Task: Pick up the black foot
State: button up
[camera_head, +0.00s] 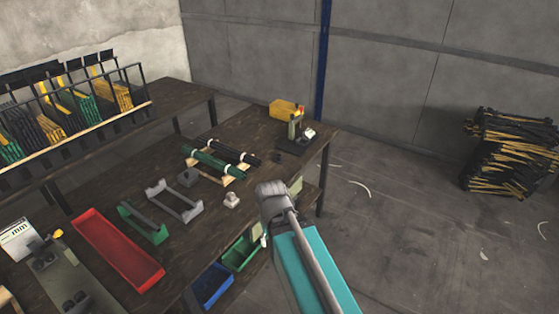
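Black long pieces (236,152) lie beside dark green ones (212,163) on a light wooden holder (233,177) on the workbench, with white bands around them. A small dark grey block-like part (188,177) lies on the bench to their left. I cannot tell for certain which dark piece is the black foot. My arm, with a teal link, rises from the bottom centre in front of the bench's near edge. My gripper's fingers do not show, and nothing held can be seen.
The bench (190,222) also bears a red tray (118,248), green and grey cradles (143,222), and a press (296,133) at the far end. Blue (210,285) and green bins sit below the near edge. A rack of parts stands left. The floor (400,230) is mostly clear.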

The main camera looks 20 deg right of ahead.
aim_at(278, 160)
jog(key=u, duration=0.1)
jog(key=i, duration=1)
jog(key=z, duration=0.1)
